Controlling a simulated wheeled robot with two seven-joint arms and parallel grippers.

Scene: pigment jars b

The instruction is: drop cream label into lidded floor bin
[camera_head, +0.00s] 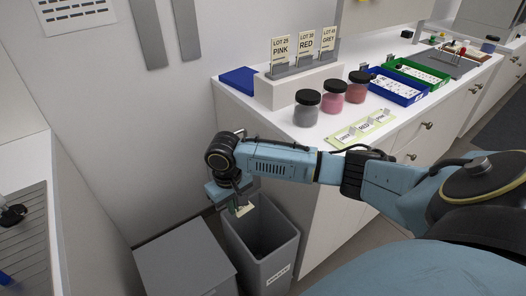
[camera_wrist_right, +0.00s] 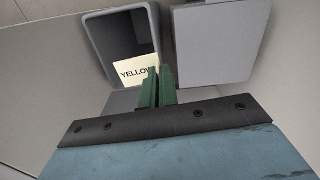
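My right gripper (camera_head: 240,205) points down over the open grey bin (camera_head: 272,240) on the floor. Its green fingers (camera_wrist_right: 157,88) are closed on a cream label (camera_wrist_right: 136,71) reading YELLOW, which also shows in the head view (camera_head: 246,210). In the wrist view the label overlaps the mouth of the open bin (camera_wrist_right: 92,40). A grey bin with a flat closed lid (camera_head: 185,262) stands just left of the open one; in the wrist view the lid (camera_wrist_right: 220,42) lies to the right of the fingers. My left gripper is not in view.
A white counter (camera_head: 232,92) on the right holds several dark-lidded jars (camera_head: 333,95), a label stand (camera_head: 300,82), a label strip (camera_head: 362,129), blue (camera_head: 398,87) and green (camera_head: 418,73) trays. A wall stands behind the bins. A ridged surface (camera_head: 25,235) is at left.

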